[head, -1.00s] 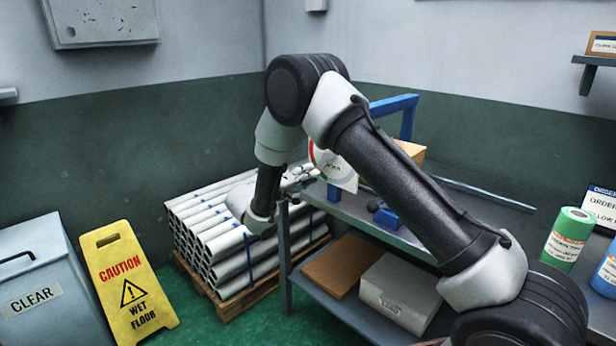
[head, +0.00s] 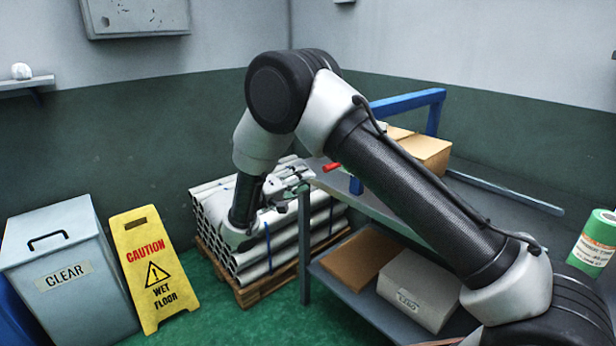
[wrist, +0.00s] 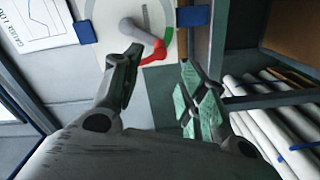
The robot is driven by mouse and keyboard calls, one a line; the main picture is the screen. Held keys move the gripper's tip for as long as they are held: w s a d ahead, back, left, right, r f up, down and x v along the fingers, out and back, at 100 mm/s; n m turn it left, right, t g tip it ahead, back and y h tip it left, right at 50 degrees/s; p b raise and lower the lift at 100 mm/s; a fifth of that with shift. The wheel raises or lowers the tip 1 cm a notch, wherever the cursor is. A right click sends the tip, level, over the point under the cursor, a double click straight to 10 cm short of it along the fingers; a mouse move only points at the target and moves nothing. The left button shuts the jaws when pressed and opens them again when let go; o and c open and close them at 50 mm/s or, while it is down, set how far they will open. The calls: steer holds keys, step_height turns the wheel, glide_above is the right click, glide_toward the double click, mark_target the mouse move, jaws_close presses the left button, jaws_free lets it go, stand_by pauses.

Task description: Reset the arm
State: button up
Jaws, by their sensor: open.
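My gripper (head: 290,183) is at the end of my arm, beside the left end of the grey metal shelf unit (head: 305,245). In the wrist view my gripper (wrist: 160,68) has its two fingers spread, with nothing held between them. A grey lever with a red handle (wrist: 155,52) on a pale round dial shows ahead, and the red part appears between the fingertips in the picture; the distance to it cannot be told. In the head view a red piece (head: 332,167) shows just right of my gripper, and my arm hides most of the shelf top behind it.
Stacked pipes (head: 255,260) lie on a wooden pallet below my gripper. A yellow wet-floor sign (head: 150,270) and a grey bin marked CLEAR (head: 70,275) stand left. Cardboard boxes (head: 425,150) and a blue frame (head: 435,115) are on the shelf. Green floor shows in front.

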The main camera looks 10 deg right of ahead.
steer(key=s+d+f+n+g, duration=0.5)
steer(key=d+f+n, duration=0.1)
steer(key=s+d+r+g+y, duration=0.3)
steer(key=s+d+g, duration=0.2)
steer(key=s+d, duration=0.2)
steer(key=s+d+r+m+t+y, duration=0.2)
steer(key=s+d+r+m+y, duration=0.2)
steer(key=s+d+r, duration=0.5)
steer(key=s+d+r+m+t+y, duration=0.1)
steer(key=s+d+r+m+y, duration=0.3)
steer(key=s, duration=1)
steer(key=d+r+y, duration=0.3)
steer(key=d+r, duration=0.2)
steer(key=r, duration=0.1)
steer(key=shift+s+d+m+t+y, duration=0.15)
steer(key=shift+s+m+t+y, duration=0.15)
steer(key=shift+t, duration=0.1)
